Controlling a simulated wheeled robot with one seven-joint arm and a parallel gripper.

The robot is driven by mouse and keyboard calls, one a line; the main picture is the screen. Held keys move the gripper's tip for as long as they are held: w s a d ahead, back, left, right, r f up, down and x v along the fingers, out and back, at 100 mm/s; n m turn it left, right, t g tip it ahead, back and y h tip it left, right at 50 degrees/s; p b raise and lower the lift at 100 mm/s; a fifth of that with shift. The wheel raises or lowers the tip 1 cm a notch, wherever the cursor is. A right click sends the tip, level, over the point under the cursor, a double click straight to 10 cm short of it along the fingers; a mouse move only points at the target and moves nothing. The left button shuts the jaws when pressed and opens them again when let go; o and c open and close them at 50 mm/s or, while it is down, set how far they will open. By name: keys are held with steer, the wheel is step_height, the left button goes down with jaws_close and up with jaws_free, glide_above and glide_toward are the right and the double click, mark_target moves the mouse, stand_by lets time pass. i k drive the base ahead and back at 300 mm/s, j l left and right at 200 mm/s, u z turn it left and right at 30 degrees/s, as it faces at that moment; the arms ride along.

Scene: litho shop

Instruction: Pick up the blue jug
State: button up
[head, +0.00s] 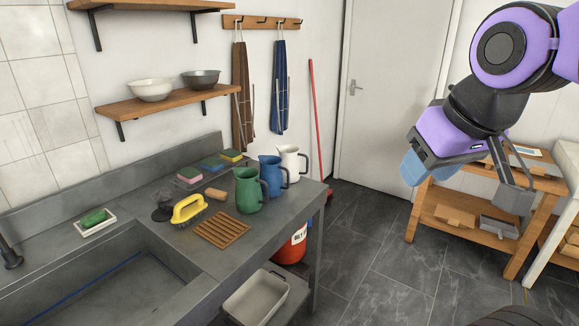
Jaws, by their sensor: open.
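The blue jug (271,173) stands upright on the grey counter (165,250), near its right end. It stands between a green jug (248,190) at its front left and a white jug (291,162) behind it to the right. The green jug's handle side overlaps its left edge in the picture. Its handle points right, in front of the white jug. My gripper (465,172) is open at the upper right, well away from the jugs. A blue shape (413,168) shows beside its left finger; I cannot tell what it is.
A wooden rack (215,229), a yellow brush (187,208) and sponges (212,164) lie left of the jugs. The sink (85,285) is front left. A red container (292,246) and grey bin (262,296) are below. A wooden table (462,214) is right; floor between is clear.

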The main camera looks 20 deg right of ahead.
mark_target(270, 172)
steer(key=i+l+u, duration=0.2)
steer(key=i+l, duration=0.2)
steer(key=l, duration=0.25)
steer(key=i+l+u, duration=0.25)
steer(key=i+l, duration=0.15)
steer(key=l, duration=0.3)
steer(key=i+l+u, duration=0.1)
steer(key=l, duration=0.25)
steer(key=u, duration=0.65)
steer(key=i, duration=0.05)
